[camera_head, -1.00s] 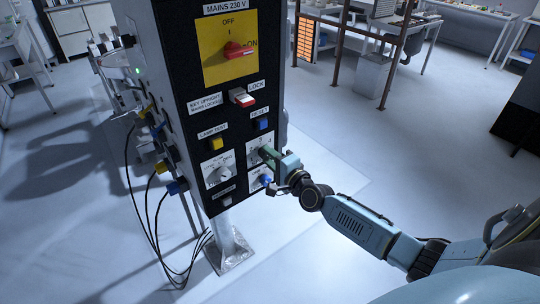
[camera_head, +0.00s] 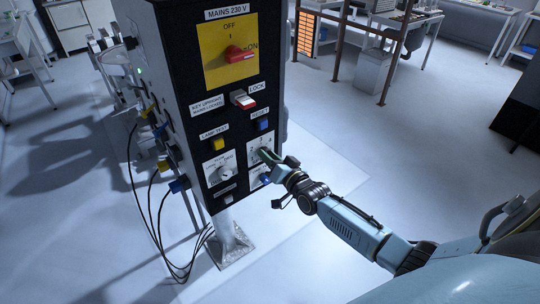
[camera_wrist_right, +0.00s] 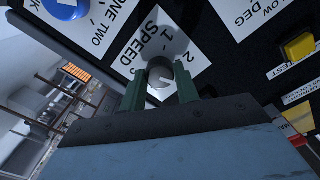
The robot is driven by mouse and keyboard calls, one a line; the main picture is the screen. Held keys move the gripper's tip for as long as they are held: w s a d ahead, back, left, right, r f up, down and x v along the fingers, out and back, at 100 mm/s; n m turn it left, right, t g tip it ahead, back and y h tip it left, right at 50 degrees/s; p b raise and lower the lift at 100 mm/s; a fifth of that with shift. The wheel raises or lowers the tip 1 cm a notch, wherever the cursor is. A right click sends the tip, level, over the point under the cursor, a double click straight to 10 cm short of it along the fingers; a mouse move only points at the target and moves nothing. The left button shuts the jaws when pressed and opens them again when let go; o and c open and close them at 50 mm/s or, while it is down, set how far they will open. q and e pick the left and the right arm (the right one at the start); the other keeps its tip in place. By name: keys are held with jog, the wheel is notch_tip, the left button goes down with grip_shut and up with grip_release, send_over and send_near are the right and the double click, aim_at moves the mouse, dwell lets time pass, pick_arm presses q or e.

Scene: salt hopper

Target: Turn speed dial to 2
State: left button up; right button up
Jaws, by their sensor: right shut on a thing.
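The speed dial (camera_wrist_right: 161,75) is a small grey round knob on a white plate marked SPEED (camera_wrist_right: 143,46), seen in the right wrist view. My right gripper (camera_wrist_right: 161,88) has its two green fingers closed on either side of the knob. In the head view the right gripper (camera_head: 265,155) reaches the lower right of the black panel from the right and covers the dial. Digits show on the plate, but I cannot tell which one the dial points to. My left gripper is not in view.
The black control box (camera_head: 205,110) carries a red mains switch (camera_head: 239,54), a red-and-white lock key (camera_head: 243,99), a yellow lamp test button (camera_head: 218,144), a blue reset button (camera_head: 262,124) and another dial (camera_head: 225,173). Black cables hang at its left.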

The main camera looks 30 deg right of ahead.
jog(key=shift+f+n+p, duration=0.15)
jog(key=shift+n+p, duration=0.2)
jog(key=shift+n, duration=3.25)
jog(key=o, duration=1)
jog(key=s, duration=1.3)
jog(key=shift+s+d, duration=0.2)
jog(key=shift+d, duration=0.15)
